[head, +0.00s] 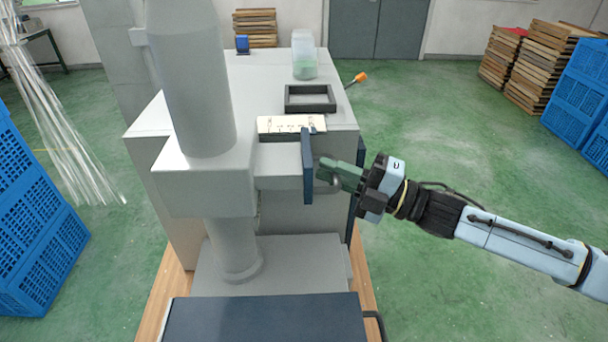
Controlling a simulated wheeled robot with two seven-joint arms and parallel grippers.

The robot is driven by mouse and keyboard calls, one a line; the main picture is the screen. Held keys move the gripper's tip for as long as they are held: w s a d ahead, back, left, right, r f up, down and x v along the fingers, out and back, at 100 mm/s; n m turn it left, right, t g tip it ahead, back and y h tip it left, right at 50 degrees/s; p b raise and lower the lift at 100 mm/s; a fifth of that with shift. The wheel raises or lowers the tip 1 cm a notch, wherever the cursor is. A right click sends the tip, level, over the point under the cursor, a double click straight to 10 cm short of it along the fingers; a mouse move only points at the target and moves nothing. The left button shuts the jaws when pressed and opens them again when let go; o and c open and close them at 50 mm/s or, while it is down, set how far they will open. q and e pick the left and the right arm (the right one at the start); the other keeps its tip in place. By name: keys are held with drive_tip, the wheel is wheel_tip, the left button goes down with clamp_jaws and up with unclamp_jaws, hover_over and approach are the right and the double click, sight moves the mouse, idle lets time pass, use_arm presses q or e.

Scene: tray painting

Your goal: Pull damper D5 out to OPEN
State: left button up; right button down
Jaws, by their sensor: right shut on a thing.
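My right gripper (335,174) comes in from the right with its green fingers at the right face of a dark blue upright plate (308,165). It is shut on a small part there, mostly hidden by the fingers. The plate stands at the right end of a grey arm-like piece (278,183) from the grey housing (205,187) on the vertical pipe (190,75). This looks like damper D5, but I see no readable D5 or OPEN mark. My left gripper is not in view.
Blue crates (35,215) stand far left.

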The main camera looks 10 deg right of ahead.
drive_tip(key=shift+d, duration=0.4)
drive_tip(key=c, duration=1.6)
unclamp_jaws()
drive_tip(key=shift+d, duration=0.15)
drive_tip(key=shift+c, duration=0.2)
drive_tip(key=shift+o, duration=0.9)
drive_tip(key=shift+s+d, duration=0.1)
drive_tip(key=shift+d, duration=0.05)
